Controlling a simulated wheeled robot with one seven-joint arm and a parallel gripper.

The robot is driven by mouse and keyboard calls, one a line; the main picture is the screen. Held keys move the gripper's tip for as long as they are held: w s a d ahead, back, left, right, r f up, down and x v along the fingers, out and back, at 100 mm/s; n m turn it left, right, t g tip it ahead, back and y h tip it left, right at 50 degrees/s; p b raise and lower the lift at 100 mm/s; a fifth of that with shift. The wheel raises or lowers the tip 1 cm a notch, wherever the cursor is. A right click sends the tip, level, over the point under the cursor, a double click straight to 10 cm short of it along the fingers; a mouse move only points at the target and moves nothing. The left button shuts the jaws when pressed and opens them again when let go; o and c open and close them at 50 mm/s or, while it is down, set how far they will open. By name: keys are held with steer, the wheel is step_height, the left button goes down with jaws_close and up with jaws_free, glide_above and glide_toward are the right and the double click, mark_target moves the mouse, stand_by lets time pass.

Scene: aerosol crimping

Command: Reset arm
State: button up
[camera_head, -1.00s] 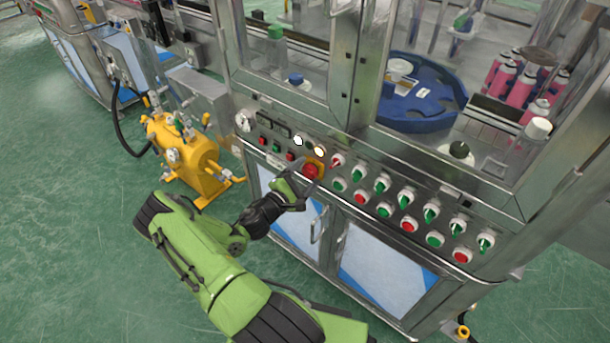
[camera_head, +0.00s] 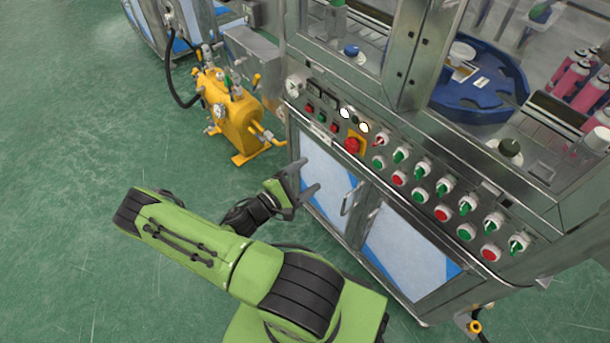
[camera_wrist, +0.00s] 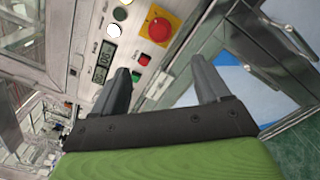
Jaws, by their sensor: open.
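My green arm reaches forward from the bottom of the head view. My gripper (camera_head: 309,178) is open and empty, in front of the left cabinet door, below the control panel. In the wrist view my gripper (camera_wrist: 158,88) shows two dark fingers spread apart with nothing between them. The red emergency button (camera_head: 352,145) on its yellow plate sits on the panel above the gripper. In the wrist view the red button (camera_wrist: 159,30) lies beyond the fingers, apart from them.
The steel machine's control panel (camera_head: 420,187) carries several red and green buttons and switches. A door handle (camera_head: 351,198) sticks out right of my gripper. A yellow pressure tank (camera_head: 236,115) stands at the left. Green floor (camera_head: 60,200) is clear at the left.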

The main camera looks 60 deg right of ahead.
stand_by(0.6)
steer(key=w+a+r+m+t+y+p, duration=0.35)
steer(key=a+r+y, duration=0.25)
steer(key=a+r, duration=0.3)
steer(key=w+a+r+m+t+y+p, duration=0.25)
steer(key=w+a+r+y, duration=0.3)
steer(key=a+r, duration=0.35)
steer(key=s+a+r+n+t+y+p, duration=0.1)
steer(key=s+a+r+t+y, duration=0.1)
steer(key=a+r, duration=0.4)
steer(key=s+a+r+n+t+y+p, duration=0.1)
steer(key=s+a+r+t+y, duration=0.2)
steer(key=a+r, duration=0.4)
step_height(320, 180, up, 3)
steer(key=shift+s+f+n+t, duration=0.1)
steer(key=shift+s+n+t, duration=0.3)
steer(key=shift+s+t, duration=0.6)
steer(key=shift+s, duration=0.2)
